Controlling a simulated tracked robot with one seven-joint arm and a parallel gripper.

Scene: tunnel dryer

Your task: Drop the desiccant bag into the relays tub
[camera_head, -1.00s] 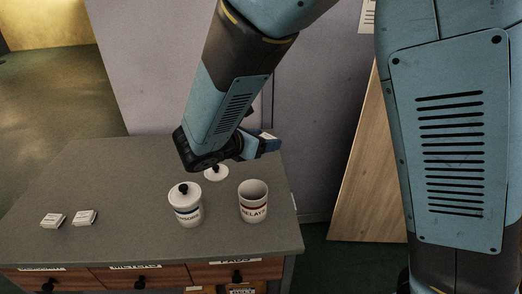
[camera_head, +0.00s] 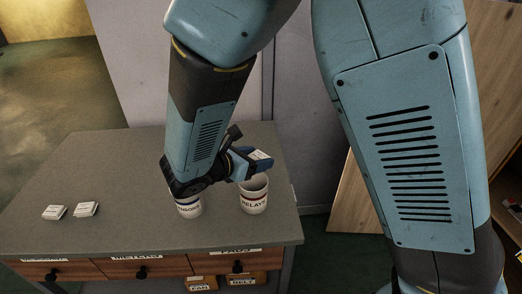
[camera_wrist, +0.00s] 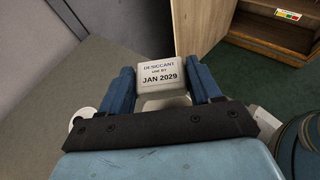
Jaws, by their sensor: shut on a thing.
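The desiccant bag (camera_wrist: 165,75) is a small white block with "DESICCANT" and "JAN 2029" printed on it. My gripper (camera_wrist: 164,84) is shut on it, with a blue finger on each side. In the head view the bag (camera_head: 260,155) is tilted above the relays tub (camera_head: 254,203), near its mouth. The tub is white with a dark red band, upright and open at the top. Part of its rim is hidden by my gripper. A pale round shape under the bag in the wrist view is probably this tub.
The sensors tub (camera_head: 188,209), with a blue band, stands left of the relays tub, its top hidden by my wrist. Two white packets (camera_head: 86,209) lie at left. Wooden drawers (camera_head: 145,267) are below.

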